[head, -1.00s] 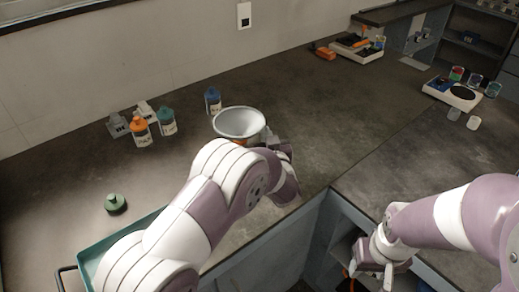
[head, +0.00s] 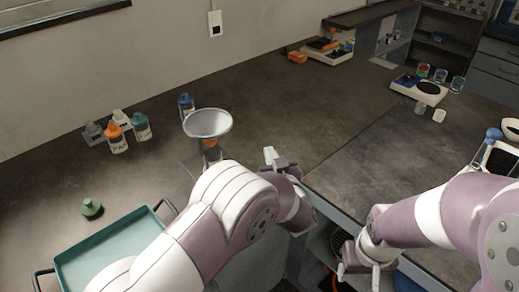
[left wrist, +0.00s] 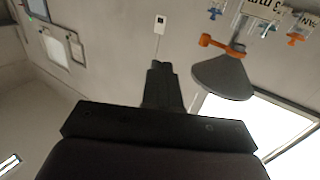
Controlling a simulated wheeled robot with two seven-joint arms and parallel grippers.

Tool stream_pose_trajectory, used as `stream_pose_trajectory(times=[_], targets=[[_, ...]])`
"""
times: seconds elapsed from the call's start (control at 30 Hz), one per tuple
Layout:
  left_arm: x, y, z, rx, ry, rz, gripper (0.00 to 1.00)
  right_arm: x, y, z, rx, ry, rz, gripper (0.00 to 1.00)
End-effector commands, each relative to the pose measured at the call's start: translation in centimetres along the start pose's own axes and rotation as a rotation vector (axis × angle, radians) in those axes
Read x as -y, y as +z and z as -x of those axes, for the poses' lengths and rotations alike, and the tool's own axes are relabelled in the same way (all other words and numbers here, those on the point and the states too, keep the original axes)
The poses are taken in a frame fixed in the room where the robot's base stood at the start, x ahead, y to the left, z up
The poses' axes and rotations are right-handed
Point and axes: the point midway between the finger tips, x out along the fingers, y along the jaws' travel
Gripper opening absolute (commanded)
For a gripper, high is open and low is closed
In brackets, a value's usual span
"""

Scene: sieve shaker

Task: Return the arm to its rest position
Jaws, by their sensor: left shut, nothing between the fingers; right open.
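My left arm comes in from the left over the counter's front edge. Its gripper (head: 272,158) is shut and empty, right of the steel bowl (head: 208,124) and apart from it. In the left wrist view the shut fingers (left wrist: 158,70) point away with nothing between them, and the bowl (left wrist: 222,78) with an orange part on its stand shows upside down to the right. My right arm comes in from the right. Its gripper (head: 358,268) hangs low in front of the cabinet, open, with its fingers partly unclear.
Several bottles, one orange-capped (head: 116,140), stand by the wall. A balance (head: 419,91) and small jars are at the back right. The middle of the counter (head: 310,110) is clear.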

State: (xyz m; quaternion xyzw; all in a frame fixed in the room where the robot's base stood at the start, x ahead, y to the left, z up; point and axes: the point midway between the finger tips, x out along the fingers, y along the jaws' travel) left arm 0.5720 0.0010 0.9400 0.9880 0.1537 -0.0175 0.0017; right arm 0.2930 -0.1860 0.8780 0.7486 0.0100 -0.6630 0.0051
Motion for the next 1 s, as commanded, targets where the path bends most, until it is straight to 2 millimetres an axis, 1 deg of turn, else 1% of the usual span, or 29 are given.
stream_pose_trajectory(times=[0.13, 0.57, 0.63, 0.67, 0.7, 0.73, 0.77, 0.8, 0.83, 0.87, 0.9, 0.97, 1.0], targets=[[-0.3, 0.0, 0.5, 0.0, 0.001, -0.001, 0.0, 0.0, 0.0, 0.0, 0.0, 0.0, 0.0, 0.5], [-0.3, 0.1, 0.4, 0.007, 0.003, 0.013, 0.0, 0.0, 0.0, 0.0, 0.0, 0.0, 0.0, 0.5], [-1.3, 1.5, 0.5, 0.073, 0.054, 0.04, 0.0, 0.0, 0.0, 0.0, 0.0, 0.0, 0.0, 0.5], [-2.1, 2.8, 0.9, 0.125, 0.1, 0.039, 0.0, 0.0, 0.0, 0.0, 0.0, 0.0, 0.0, 0.5], [-3.1, 5.1, 1.8, 0.223, 0.178, 0.026, 0.0, 0.0, 0.0, 0.0, 0.0, 0.0, 0.0, 0.5], [-3.9, 6.9, 3.0, 0.318, 0.255, 0.009, 0.0, 0.0, 0.0, 0.0, 0.0, 0.0, 0.0, 0.5], [-4.4, 8.3, 4.6, 0.431, 0.334, -0.013, 0.0, 0.0, 0.0, 0.3, 0.0, 0.0, 0.0, 0.5], [-3.7, 8.9, 6.8, 0.596, 0.419, -0.047, 0.0, 0.0, -0.1, 1.3, 0.001, 0.0, 0.0, 0.5], [-2.3, 9.0, 8.6, 0.725, 0.466, -0.08, 0.0, 0.0, -0.2, 2.2, 0.001, 0.0, 0.0, 0.5], [0.0, 8.6, 10.5, 0.858, 0.495, -0.117, 0.0, 0.0, -0.4, 3.2, 0.0, 0.0, 0.0, 0.5], [3.4, 7.9, 13.0, 1.013, 0.509, -0.168, 0.0, 0.0, -0.5, 4.3, 0.0, 0.0, 0.0, 0.5], [8.6, 6.4, 16.1, 1.191, 0.496, -0.235, 0.0, 0.0, -0.7, 5.5, -0.001, 0.0, 0.0, 0.5], [11.8, 5.2, 17.9, 1.281, 0.474, -0.271, 0.0, 0.0, -0.8, 6.4, -0.001, 0.0, 0.0, 0.5]])
